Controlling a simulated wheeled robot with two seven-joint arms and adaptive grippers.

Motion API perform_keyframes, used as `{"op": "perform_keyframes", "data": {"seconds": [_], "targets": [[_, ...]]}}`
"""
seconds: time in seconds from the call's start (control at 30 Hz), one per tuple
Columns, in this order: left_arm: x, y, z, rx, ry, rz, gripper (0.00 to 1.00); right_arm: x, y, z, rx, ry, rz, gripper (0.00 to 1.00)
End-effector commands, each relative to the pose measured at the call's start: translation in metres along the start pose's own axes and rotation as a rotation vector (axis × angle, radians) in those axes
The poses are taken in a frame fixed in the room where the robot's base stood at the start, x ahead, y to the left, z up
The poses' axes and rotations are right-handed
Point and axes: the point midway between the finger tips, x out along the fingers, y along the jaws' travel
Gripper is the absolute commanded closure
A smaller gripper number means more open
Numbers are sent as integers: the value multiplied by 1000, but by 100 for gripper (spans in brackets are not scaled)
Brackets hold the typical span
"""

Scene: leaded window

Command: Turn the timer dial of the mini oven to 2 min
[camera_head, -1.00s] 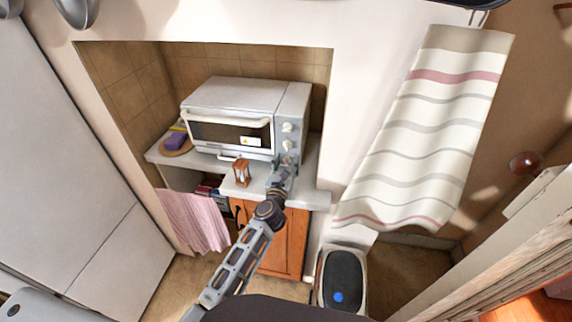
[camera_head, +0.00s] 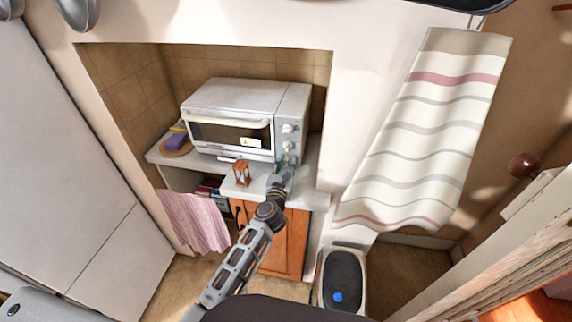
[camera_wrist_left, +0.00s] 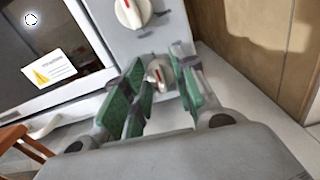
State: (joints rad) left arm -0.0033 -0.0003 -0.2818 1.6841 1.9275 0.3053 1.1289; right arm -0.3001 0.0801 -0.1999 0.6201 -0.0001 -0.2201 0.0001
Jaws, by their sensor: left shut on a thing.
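The white mini oven (camera_head: 235,95) stands on the counter, with a column of dials on the right of its front. My left gripper (camera_head: 286,163) is at the lowest dial, which I take to be the timer dial, and mostly hides it in the head view. In the left wrist view this dial (camera_wrist_left: 160,75) shows pale with a red mark, between the green pads of my left gripper (camera_wrist_left: 163,88). The gripper is shut on it. Another dial (camera_wrist_left: 133,12) with a red pointer is above it. The scale markings are too small to read. My right gripper is out of view.
A small wooden hourglass (camera_head: 241,173) stands on the counter (camera_head: 310,197) just left of my left gripper. A purple sponge (camera_head: 177,141) lies further left. The niche wall (camera_wrist_left: 275,40) is close on the oven's right. A pink cloth (camera_head: 195,222) hangs below the counter.

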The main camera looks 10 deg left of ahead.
Motion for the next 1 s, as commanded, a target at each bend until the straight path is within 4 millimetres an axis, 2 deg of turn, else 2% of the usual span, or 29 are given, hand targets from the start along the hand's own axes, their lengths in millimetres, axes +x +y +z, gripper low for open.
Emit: {"op": "perform_keyframes", "data": {"seconds": [0.27,0.6,1.0], "targets": [[0,-1,2,170,2,0,96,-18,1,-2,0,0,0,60],[0,-2,2,480,2,-2,96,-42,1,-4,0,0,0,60],[0,-3,1,784,1,-2,96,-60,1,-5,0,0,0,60]]}}
